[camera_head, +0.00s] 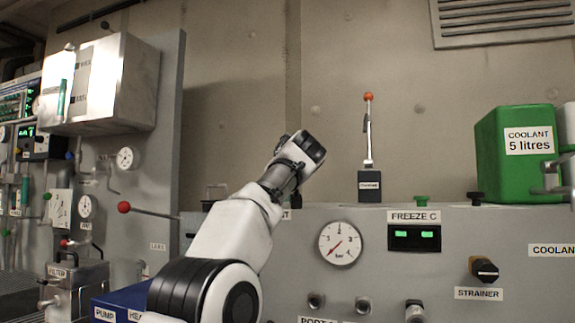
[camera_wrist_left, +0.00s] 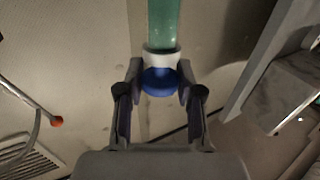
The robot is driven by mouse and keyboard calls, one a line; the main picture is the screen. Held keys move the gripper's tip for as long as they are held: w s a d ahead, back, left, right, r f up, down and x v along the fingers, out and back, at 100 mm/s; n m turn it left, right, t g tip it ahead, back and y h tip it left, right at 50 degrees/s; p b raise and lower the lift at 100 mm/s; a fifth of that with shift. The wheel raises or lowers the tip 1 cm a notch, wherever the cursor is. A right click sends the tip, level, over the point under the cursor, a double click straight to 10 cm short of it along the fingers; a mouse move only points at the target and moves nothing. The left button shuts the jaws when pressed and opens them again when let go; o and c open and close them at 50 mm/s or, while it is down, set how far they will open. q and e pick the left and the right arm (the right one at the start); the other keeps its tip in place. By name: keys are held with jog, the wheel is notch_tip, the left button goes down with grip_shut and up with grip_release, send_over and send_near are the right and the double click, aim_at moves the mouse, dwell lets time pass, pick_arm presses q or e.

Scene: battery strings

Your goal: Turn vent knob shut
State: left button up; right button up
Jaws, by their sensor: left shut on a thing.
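In the left wrist view my left gripper (camera_wrist_left: 159,75) has its two fingers on either side of a round blue knob (camera_wrist_left: 160,83). It is shut on this knob. A white collar (camera_wrist_left: 162,60) and a green tube (camera_wrist_left: 164,22) sit beyond the knob, in line with it. No label shows on the knob. In the head view my left arm reaches up over the grey panel, its wrist tilted up and right. The fingers and the blue knob are hidden there.
A red-tipped upright lever (camera_head: 368,130) stands right of my wrist. Another red-ball lever (camera_head: 125,207) projects at left. A green coolant can (camera_head: 500,150) stands on the panel at right. A gauge (camera_head: 340,244) and strainer knob (camera_head: 484,269) are on the panel's front.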

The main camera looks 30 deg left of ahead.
pick_arm(q)
jog(key=shift+w+n+g+y+p, duration=0.15)
jog(key=shift+n+g+y+p, duration=0.35)
jog(key=shift+g+y+p, duration=0.15)
jog(key=shift+f+n+g+y+p, duration=0.25)
jog(key=shift+n+g+y+p, duration=0.2)
jog(key=shift+n+g+y, duration=0.15)
jog(key=o, duration=1.2)
jog(key=shift+a, duration=0.1)
jog(key=shift+c, duration=0.2)
jog(key=shift+r, duration=0.15)
